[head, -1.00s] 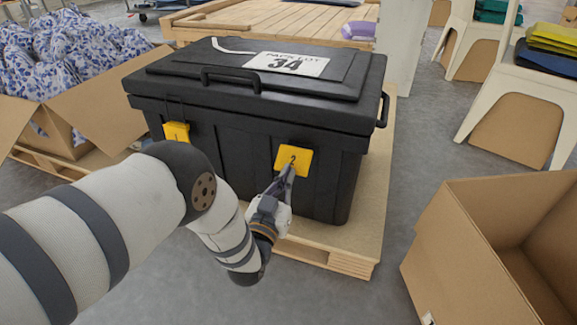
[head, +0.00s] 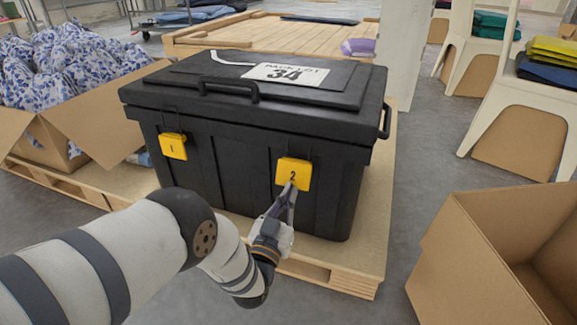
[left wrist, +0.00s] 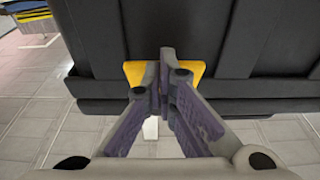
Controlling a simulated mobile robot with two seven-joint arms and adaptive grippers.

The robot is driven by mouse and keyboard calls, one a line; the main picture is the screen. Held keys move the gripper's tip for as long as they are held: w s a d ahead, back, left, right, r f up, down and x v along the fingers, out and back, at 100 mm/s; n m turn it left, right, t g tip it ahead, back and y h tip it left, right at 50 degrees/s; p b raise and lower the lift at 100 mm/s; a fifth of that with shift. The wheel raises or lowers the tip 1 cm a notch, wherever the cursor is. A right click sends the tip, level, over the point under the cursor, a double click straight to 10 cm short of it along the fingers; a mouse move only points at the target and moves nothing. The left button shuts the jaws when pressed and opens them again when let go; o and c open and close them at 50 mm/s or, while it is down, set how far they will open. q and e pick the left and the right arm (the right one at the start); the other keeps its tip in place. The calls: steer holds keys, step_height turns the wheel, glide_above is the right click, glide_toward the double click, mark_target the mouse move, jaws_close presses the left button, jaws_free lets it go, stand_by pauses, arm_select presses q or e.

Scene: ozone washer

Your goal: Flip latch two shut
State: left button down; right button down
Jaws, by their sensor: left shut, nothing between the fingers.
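Latch two (head: 293,171) is a yellow plate marked 2 on the front of the black case (head: 235,185), below the lid rim. It lies close against the front face; I cannot tell whether it is fastened. My left gripper (head: 291,186) is shut and empty, its fingertips at the lower part of latch two. I cannot tell whether they touch it. In the left wrist view, the closed fingertips (left wrist: 161,73) cover the middle of latch two (left wrist: 133,72), whose yellow sides show around them. My right gripper is out of view.
Latch one (head: 172,146) is a similar yellow plate farther left. The case stands on a wooden pallet (head: 375,235). An open cardboard box (head: 460,265) is at the right front. Another box (head: 85,125) with patterned cloth is at left. Grey floor lies between.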

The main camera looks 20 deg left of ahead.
arm_select(q)
steer(key=shift+w+f, duration=0.3)
steer(key=shift+f, duration=0.1)
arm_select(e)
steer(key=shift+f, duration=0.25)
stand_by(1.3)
